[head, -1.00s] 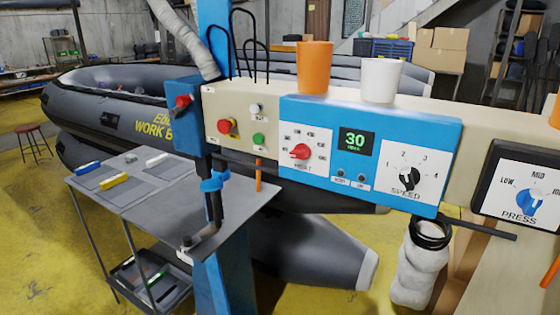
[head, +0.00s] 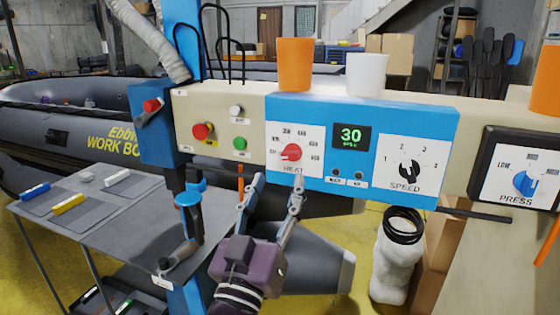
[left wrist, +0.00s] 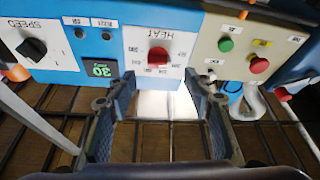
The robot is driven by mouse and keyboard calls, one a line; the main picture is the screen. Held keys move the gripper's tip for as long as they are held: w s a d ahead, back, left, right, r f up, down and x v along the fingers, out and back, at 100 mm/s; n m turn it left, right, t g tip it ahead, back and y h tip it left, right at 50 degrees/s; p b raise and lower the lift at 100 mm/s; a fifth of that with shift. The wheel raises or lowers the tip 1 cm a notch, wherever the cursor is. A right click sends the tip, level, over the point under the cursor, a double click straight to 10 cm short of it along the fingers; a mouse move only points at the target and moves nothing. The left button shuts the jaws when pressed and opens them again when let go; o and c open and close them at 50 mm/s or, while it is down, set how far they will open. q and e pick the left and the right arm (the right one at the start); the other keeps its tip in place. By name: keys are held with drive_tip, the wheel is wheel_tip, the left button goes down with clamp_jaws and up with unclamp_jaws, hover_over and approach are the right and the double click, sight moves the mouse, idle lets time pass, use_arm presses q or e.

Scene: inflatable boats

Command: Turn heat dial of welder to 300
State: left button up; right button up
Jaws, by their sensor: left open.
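The red heat dial (head: 291,152) sits on a white scale plate marked HEAT on the blue welder panel (head: 375,103). Its pointer setting is too small to read surely. My left gripper (head: 277,182) is open and empty, with its fingers pointing up just below the heat plate. In the left wrist view the panel appears upside down. The heat dial (left wrist: 157,56) shows there beyond and between the open fingers (left wrist: 160,82), apart from them. My right gripper is not in view.
Right of the heat dial are a green 30 display (head: 351,137), a black speed dial (head: 408,172) and a blue press dial (head: 527,184). Red and green buttons (head: 239,144) are on the left. An orange cup (head: 295,65) and a white cup (head: 366,75) stand on top.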

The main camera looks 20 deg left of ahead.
sight(287, 158)
use_arm(q)
drive_tip(key=p+x, duration=0.2)
drive_tip(key=x, duration=0.4)
drive_tip(key=shift+w+r, duration=0.1)
drive_tip(key=shift+w, duration=0.5)
drive_tip(key=shift+c, duration=0.3)
drive_tip(key=c, duration=1.1)
drive_tip(key=m+h+p, duration=0.1)
drive_tip(key=m, duration=0.1)
drive_tip(key=m+h+p, duration=0.1)
drive_tip(key=m, duration=0.1)
drive_tip(key=m+h+p, duration=0.1)
drive_tip(key=m+p, duration=0.1)
drive_tip(key=m, duration=0.1)
drive_tip(key=shift+a+r+h, duration=0.1)
drive_tip(key=shift+r+h, duration=0.15)
drive_tip(key=shift+h, duration=0.05)
drive_tip(key=shift+m+g+h+p, duration=0.5)
drive_tip(key=shift+m+h+p, duration=0.7)
drive_tip(key=shift+m, duration=1.1)
drive_tip(key=shift+f, duration=0.1)
